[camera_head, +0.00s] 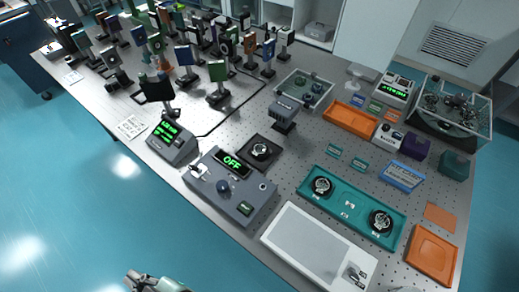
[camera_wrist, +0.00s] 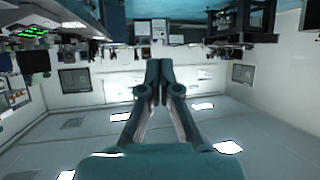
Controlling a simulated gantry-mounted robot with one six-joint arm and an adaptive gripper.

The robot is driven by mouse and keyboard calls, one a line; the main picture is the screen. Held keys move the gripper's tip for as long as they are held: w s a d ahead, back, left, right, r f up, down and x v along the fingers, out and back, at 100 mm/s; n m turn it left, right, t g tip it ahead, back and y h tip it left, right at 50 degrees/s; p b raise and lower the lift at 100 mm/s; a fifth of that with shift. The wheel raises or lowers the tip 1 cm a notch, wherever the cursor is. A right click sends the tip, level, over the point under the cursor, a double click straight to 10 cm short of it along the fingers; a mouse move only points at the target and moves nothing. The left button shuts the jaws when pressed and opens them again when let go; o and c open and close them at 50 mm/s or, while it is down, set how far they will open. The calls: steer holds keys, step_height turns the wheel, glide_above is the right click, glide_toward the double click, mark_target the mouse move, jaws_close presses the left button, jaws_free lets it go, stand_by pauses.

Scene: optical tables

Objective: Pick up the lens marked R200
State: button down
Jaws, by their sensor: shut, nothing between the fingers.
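A teal tray (camera_head: 350,204) on the optical table holds two round black-rimmed lens-like parts, one at its left end (camera_head: 321,186) and one at its right end (camera_head: 381,222). Another round part (camera_head: 261,150) sits on a dark square plate farther left. The markings are too small to read, so I cannot tell which is R200. My gripper (camera_wrist: 153,66) shows in the wrist view with its fingers together and empty, away from these parts. Part of my arm shows at the bottom edge of the head view, off the table.
A grey control box (camera_head: 230,188) reading OFF stands left of the tray. A pale flat tray (camera_head: 318,248) lies in front. Orange trays (camera_head: 432,254) are at right and behind. Many mounted optics crowd the back left. Clear boxes (camera_head: 303,90) stand at the back.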

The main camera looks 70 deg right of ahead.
steer(key=shift+c, duration=1)
jaws_free()
